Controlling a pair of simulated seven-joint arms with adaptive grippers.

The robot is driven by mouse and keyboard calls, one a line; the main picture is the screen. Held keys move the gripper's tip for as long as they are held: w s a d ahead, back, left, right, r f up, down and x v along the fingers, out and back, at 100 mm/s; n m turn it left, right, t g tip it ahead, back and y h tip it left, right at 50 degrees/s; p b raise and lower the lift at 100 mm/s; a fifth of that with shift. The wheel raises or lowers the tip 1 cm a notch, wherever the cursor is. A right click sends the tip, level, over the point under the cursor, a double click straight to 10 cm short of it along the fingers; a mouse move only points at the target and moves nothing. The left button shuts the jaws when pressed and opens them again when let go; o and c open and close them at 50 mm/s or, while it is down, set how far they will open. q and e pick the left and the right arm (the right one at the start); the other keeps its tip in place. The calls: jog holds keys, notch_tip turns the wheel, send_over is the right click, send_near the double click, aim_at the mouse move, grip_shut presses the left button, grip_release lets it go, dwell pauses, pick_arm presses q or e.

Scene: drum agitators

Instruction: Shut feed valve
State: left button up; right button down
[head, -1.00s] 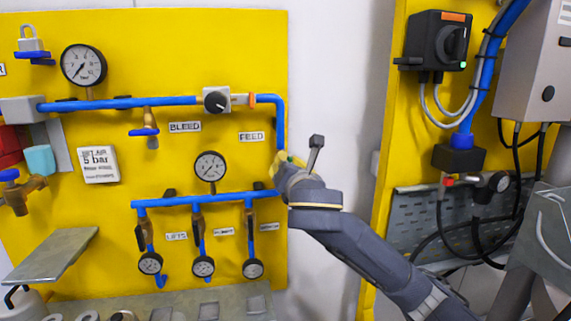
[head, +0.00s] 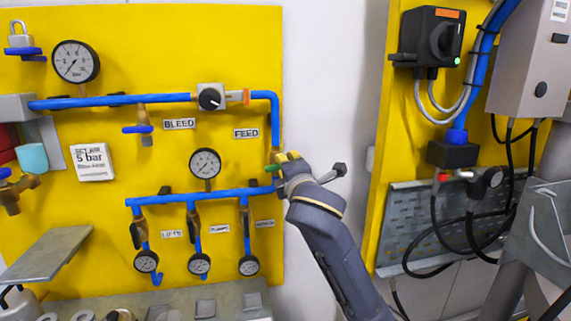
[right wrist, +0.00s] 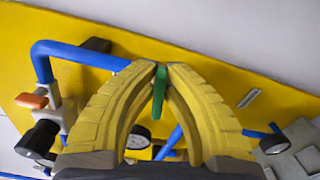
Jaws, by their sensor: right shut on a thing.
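The feed valve's green handle (head: 271,168) is on the vertical blue pipe at the right edge of the yellow panel, below the FEED label (head: 246,133). In the head view it sticks out to the left of my right gripper (head: 281,163), which partly hides it. In the right wrist view the green handle (right wrist: 159,90) stands between the yellow fingertips of my right gripper (right wrist: 167,70), which is shut on it. The valve body is hidden behind the fingers. My left gripper is not in view.
A grey knob valve (head: 211,98) is on the upper blue pipe. A gauge (head: 205,163) stands above the lower blue pipe (head: 190,196), with several small gauges hanging below. A second yellow panel with a black switch (head: 432,38) is at the right. White wall shows between the panels.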

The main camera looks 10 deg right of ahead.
jog(key=shift+f+m, duration=0.2)
jog(key=shift+m, duration=0.9)
jog(key=c, duration=1.5)
grip_release()
jog(key=shift+o, duration=0.2)
jog(key=shift+s, duration=0.1)
jog(key=s, duration=0.7)
jog(key=shift+s, duration=0.15)
jog(key=shift+d, duration=0.1)
